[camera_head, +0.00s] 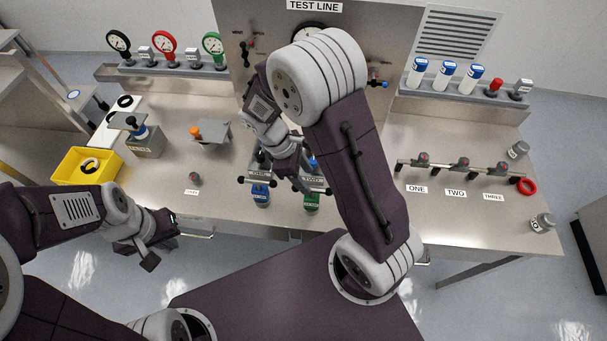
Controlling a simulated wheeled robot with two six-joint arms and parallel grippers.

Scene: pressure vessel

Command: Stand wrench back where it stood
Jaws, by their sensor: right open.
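I cannot pick out the wrench with certainty; my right arm covers part of the bench's middle. Two vessels with black-ended cross bars stand there, a blue one (261,196) on the left and a green one (312,203) on the right. My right gripper (294,178) is open, pointing down over the cross bars between them. I cannot tell whether it touches a bar. My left gripper (160,243) is in front of the bench's front edge at the left, its fingers apart and empty.
A yellow bin (86,167) and a grey block (147,146) stand at the left. Gauges (164,43) line the back left. White bottles (445,74) stand at the back right. A valve rail (462,167) and red ring (527,186) are at the right.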

